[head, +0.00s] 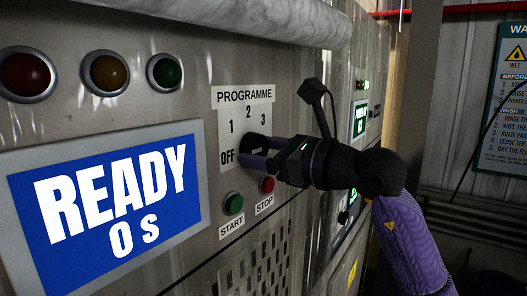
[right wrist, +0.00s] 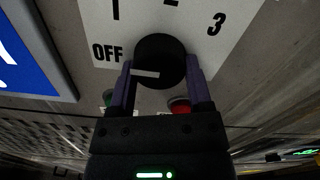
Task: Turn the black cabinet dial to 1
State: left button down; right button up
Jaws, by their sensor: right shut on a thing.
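The black cabinet dial (right wrist: 160,58) sits on the white PROGRAMME plate (head: 238,112), which bears OFF, 1, 2 and 3. In the right wrist view its white pointer mark points left, toward OFF. My right gripper (right wrist: 158,88) has its two purple fingers on either side of the dial and is shut on it. In the head view the dial (head: 256,142) is partly covered by the fingers of my right gripper (head: 272,155). My left gripper is in neither view.
Below the dial are a green START button (head: 233,204) and a red STOP button (head: 267,185), close under my right gripper. A blue screen (head: 105,195) reading READY 0 s is at the left. Red, amber and green lamps sit above it. A pipe runs along the top.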

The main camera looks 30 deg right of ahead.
jog(key=m+b, duration=0.1)
jog(key=m, duration=0.2)
jog(key=shift+m, duration=0.4)
jog(key=shift+a+m, duration=0.15)
jog(key=shift+m, duration=2.45)
jog(key=o, duration=1.3)
jog(key=shift+s, duration=0.1)
jog(key=b+v, duration=0.6)
jog(key=v, duration=0.4)
